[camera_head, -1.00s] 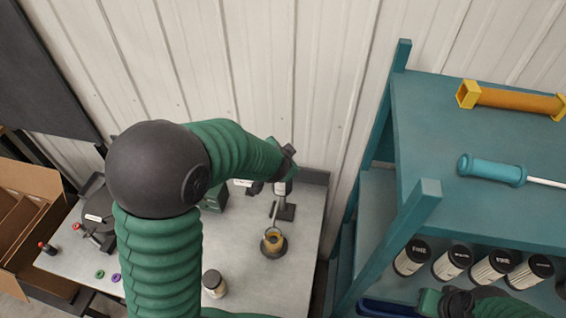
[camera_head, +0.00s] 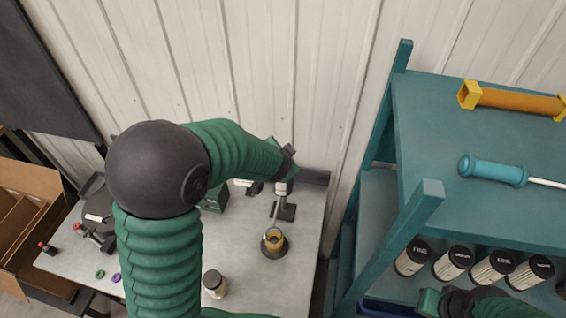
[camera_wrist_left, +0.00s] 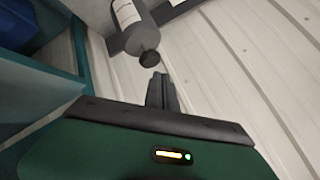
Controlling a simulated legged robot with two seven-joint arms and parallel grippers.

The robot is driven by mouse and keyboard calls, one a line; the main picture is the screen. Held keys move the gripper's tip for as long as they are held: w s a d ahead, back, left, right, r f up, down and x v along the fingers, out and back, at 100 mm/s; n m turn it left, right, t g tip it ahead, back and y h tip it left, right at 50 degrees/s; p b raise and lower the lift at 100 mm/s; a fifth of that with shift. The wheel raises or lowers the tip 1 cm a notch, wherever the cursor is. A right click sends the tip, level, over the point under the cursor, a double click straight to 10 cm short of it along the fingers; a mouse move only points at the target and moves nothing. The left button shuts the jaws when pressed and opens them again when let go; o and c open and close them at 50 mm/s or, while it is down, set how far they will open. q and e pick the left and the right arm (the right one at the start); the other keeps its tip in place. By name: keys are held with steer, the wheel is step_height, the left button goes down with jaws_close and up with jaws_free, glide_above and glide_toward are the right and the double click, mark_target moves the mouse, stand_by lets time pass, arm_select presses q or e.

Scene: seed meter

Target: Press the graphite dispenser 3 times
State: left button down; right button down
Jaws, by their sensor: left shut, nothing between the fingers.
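The dispenser (camera_head: 281,189) stands at the back right of the grey worktable, with a white upper part and a dark base. A thin rod slants from it to a dark cup (camera_head: 274,244) with amber contents. My left gripper (camera_head: 284,175) is over the top of the dispenser in the head view. In the left wrist view its fingers (camera_wrist_left: 160,80) are shut and empty, close to the black round end of a white-labelled cylinder (camera_wrist_left: 131,28). I cannot tell whether they touch. My right gripper (camera_head: 445,301) shows partly at the lower right; its fingers are unclear.
A dark-lidded jar (camera_head: 214,284) stands at the front of the worktable (camera_head: 245,268). A teal shelf (camera_head: 440,130) on the right holds a yellow tube (camera_head: 510,99), a teal-handled tool (camera_head: 492,170) and several black-lidded jars (camera_head: 450,263). A cardboard box (camera_head: 30,190) is at left.

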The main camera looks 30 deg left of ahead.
arm_select(q)
steer(key=shift+f, duration=0.35)
steer(key=shift+s+f+b, duration=0.15)
steer(key=shift+f+b, duration=0.75)
steer(key=shift+f, duration=0.1)
stand_by(0.9)
steer(key=shift+r, duration=0.1)
steer(key=shift+r+p, duration=1.25)
steer(key=shift+p, duration=0.25)
step_height(320, 180, up, 5)
steer(key=p, duration=0.6)
steer(key=shift+r, duration=0.15)
